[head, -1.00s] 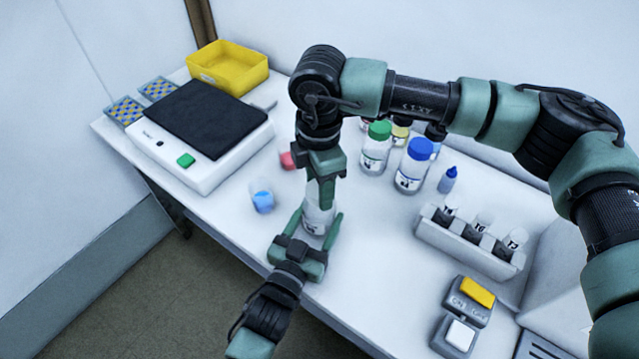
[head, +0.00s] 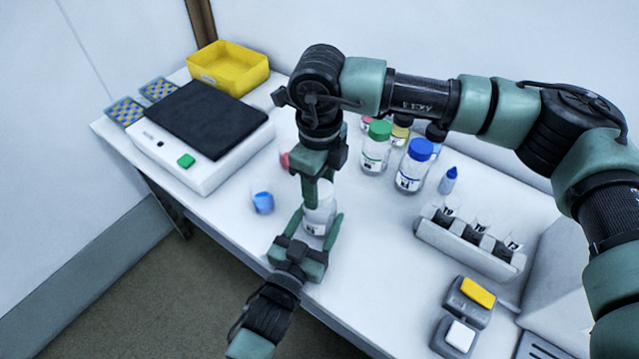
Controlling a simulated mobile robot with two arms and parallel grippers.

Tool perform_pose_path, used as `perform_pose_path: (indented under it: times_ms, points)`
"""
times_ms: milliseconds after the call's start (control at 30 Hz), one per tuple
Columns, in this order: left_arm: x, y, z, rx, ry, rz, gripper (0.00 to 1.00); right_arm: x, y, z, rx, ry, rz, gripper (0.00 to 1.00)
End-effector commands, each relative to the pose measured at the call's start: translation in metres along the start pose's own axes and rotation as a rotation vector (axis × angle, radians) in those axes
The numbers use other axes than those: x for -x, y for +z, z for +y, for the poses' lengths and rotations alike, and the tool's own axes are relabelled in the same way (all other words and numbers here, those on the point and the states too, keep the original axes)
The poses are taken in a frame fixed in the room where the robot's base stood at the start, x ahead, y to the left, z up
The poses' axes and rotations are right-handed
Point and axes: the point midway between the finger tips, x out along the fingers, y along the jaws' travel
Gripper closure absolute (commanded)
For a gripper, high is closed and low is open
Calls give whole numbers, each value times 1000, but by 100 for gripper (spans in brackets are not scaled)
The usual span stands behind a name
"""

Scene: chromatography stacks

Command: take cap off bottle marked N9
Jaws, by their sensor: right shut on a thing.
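A clear white-looking bottle (head: 319,222) stands near the front edge of the table. Its label is too small to read, so I cannot confirm N9. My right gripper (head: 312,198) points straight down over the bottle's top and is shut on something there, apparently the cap. The cap itself is hidden by the fingers, and I cannot tell whether it is apart from the neck.
A green-capped bottle (head: 376,148) and a blue-capped bottle (head: 414,166) stand behind right, with a blue dropper bottle (head: 448,180). A vial rack (head: 465,250) and button boxes (head: 468,301) are at right. A blue-filled cup (head: 263,203) stands left, near the black-topped device (head: 205,118).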

Motion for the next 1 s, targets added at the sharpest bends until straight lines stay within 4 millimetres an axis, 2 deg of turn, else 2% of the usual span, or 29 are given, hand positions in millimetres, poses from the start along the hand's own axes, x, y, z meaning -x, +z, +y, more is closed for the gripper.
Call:
perform_pose_path:
  times_ms: [800, 1000]
  points:
    - [0, -1, 1, -1, 1, 3, 100, 2, 0, -2, 1825, -7, 2, 100]
    - [0, -1, 1, -1, 2, 3, 100, 2, 0, -2, 2172, -7, 3, 100]
